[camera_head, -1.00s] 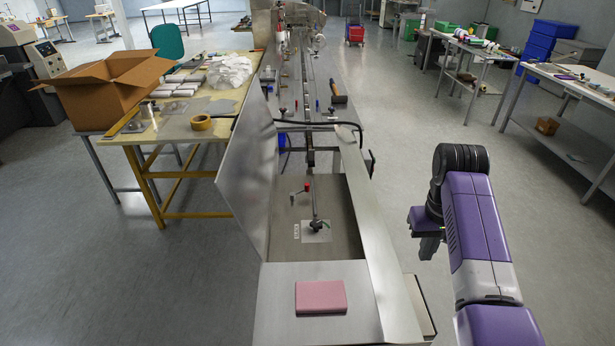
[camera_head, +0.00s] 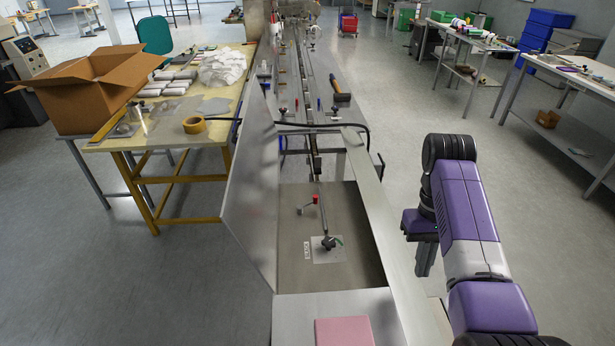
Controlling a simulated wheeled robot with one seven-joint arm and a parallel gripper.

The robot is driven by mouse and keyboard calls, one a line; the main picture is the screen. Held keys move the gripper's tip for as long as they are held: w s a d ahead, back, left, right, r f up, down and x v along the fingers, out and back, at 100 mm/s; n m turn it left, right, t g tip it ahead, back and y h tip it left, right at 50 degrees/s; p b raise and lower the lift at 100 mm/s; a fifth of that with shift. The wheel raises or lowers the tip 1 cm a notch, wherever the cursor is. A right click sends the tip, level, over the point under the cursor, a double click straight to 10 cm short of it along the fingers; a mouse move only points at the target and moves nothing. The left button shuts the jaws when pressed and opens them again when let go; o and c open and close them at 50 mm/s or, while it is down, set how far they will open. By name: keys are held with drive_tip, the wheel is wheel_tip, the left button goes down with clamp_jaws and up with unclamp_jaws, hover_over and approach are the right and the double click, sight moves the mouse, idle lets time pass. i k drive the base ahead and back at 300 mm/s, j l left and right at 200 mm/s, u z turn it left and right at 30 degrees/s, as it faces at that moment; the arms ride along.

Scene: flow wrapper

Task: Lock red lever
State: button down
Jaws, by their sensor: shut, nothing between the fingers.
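A lever with a red knob (camera_head: 315,199) stands inside the open bay of the flow wrapper (camera_head: 290,240), near the middle of the view. My gripper (camera_head: 423,268) hangs to the right of the machine, pointing down, well apart from the lever. Its fingers are close together with nothing seen between them.
A raised metal cover (camera_head: 251,195) stands along the bay's left side. A metal rail (camera_head: 378,215) edges the right side, between my gripper and the lever. A pink block (camera_head: 344,331) lies on the near deck. Free floor (camera_head: 500,190) is at right.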

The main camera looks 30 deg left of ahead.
sight(299, 209)
drive_tip(key=i+j, duration=0.15)
drive_tip(key=j, duration=0.25)
drive_tip(key=i+j, duration=0.2)
drive_tip(key=j, duration=0.2)
drive_tip(key=i+j, duration=0.15)
drive_tip(key=j, duration=0.25)
drive_tip(key=i+j, duration=0.2)
drive_tip(key=j, duration=0.2)
drive_tip(key=i+j, duration=0.15)
drive_tip(key=j, duration=0.25)
